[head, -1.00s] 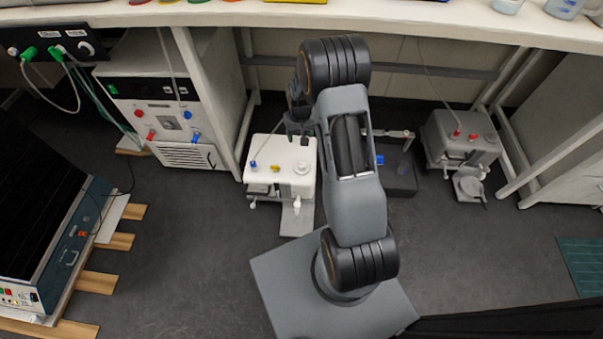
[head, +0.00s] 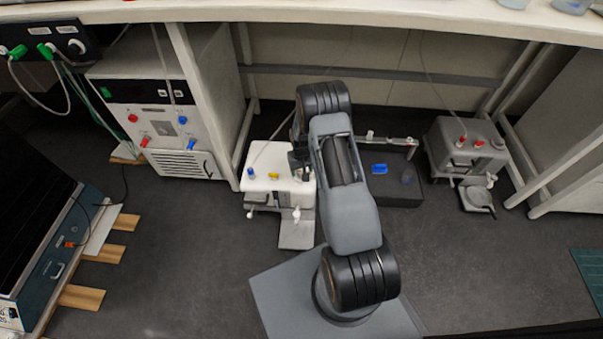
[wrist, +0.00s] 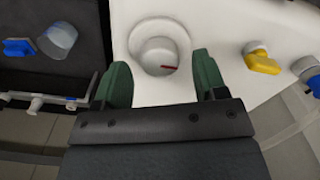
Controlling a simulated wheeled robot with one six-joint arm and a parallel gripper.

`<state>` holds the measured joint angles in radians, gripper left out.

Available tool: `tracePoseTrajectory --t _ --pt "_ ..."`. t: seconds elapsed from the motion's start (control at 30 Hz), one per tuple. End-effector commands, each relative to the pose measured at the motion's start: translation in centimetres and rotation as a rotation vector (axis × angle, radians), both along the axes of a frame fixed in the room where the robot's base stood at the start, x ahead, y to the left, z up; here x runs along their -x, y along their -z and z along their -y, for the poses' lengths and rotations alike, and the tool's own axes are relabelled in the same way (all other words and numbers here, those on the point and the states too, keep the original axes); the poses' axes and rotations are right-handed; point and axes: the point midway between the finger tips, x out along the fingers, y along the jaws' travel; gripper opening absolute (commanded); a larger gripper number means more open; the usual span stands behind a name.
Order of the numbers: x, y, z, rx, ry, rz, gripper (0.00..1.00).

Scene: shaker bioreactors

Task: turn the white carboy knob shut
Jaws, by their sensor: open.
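The white carboy (head: 262,184) stands on the floor under the bench, left of my arm in the head view. In the head view my arm and gripper hide this knob. My gripper (wrist: 160,72) is open, its two green fingers to the left and right of the knob with gaps on both sides. I cannot tell how far above the top the fingertips are. My gripper also shows over the carboy's right end in the head view (head: 300,164).
A yellow valve (wrist: 262,62) and a blue fitting (wrist: 306,70) sit on the carboy top. A dark tray (head: 405,185) with a blue piece (head: 379,168) lies to the right. A grey carboy (head: 465,145) stands farther right.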

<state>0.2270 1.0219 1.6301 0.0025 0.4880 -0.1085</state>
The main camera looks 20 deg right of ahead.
Motion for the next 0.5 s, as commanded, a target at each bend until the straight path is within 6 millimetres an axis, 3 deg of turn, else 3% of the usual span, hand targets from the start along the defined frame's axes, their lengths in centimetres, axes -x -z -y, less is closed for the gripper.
tracePoseTrajectory --t 0.17,0.5 --pt "0.03 1.17 0.0 0.0 0.0 -0.001 0.65" --pt "0.0 1.29 0.0 0.0 0.0 0.0 0.65"
